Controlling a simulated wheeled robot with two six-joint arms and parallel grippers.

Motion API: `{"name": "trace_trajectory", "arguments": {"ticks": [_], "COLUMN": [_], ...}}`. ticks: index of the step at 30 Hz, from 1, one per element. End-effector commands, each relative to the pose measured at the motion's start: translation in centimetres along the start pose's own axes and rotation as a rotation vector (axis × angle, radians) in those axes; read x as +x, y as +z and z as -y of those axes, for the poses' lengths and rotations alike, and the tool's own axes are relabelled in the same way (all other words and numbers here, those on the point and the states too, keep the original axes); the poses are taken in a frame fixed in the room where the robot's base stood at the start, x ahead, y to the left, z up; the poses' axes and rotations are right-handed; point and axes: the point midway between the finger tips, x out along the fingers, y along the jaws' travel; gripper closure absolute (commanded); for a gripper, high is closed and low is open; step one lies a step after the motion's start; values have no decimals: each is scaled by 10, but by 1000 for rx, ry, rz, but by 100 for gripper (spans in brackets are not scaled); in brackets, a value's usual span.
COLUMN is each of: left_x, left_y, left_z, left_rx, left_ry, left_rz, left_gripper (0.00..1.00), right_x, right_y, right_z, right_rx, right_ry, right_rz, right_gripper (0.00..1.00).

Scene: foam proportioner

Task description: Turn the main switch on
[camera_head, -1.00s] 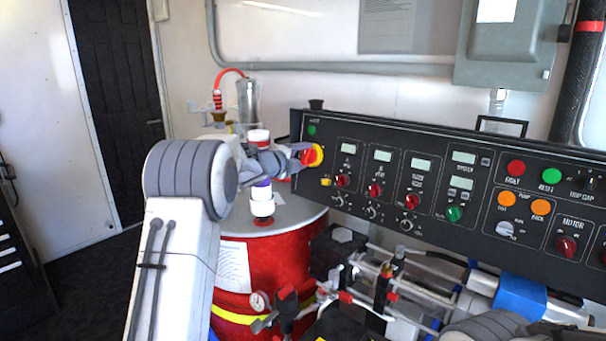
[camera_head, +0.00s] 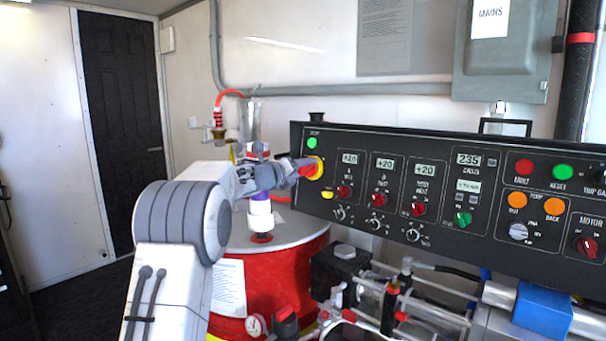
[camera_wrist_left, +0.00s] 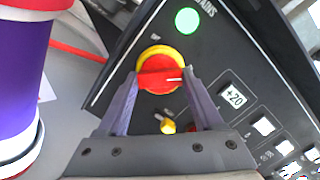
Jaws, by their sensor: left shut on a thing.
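The main switch is a red rotary knob on a yellow disc (camera_head: 317,164) at the upper left end of the black control panel. My left gripper (camera_head: 306,168) is at it, coming from the left. In the left wrist view the two fingers (camera_wrist_left: 160,82) are on either side of the red bar of the main switch (camera_wrist_left: 152,80) and shut on it. A white mark on the bar points to the right finger. The green lamp labelled MAINS (camera_wrist_left: 187,20) glows above the switch. It also glows in the head view (camera_head: 312,143). My right gripper is not in view.
The control panel (camera_head: 450,230) carries several knobs and lit displays. A red drum (camera_head: 270,280) stands below left. A purple and white cylinder (camera_wrist_left: 18,80) is close left of my left gripper. Pipes and valves (camera_head: 390,300) fill the space under the panel.

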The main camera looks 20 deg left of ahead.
Motion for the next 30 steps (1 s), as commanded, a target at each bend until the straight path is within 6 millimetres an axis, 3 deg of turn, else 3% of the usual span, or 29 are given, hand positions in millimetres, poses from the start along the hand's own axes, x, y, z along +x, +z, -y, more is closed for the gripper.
{"name": "trace_trajectory", "arguments": {"ticks": [12, 13, 15, 25, 30], "left_x": [0, 0, 0, -1, -19], "left_y": [-2, -2, -2, -1, -1], "left_z": [-2, -2, -2, 0, -2], "left_rx": [11, 11, 10, 8, 8], "left_ry": [2, 2, 2, -1, -1], "left_rz": [-4, -4, -4, -2, 0], "left_gripper": [88, 29, 3, 3, 3], "right_x": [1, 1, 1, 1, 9], "right_y": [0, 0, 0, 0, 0], "right_z": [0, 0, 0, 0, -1], "right_rx": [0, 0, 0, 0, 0], "right_ry": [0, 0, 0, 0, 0], "right_rz": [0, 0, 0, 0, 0], "right_gripper": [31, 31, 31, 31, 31]}}
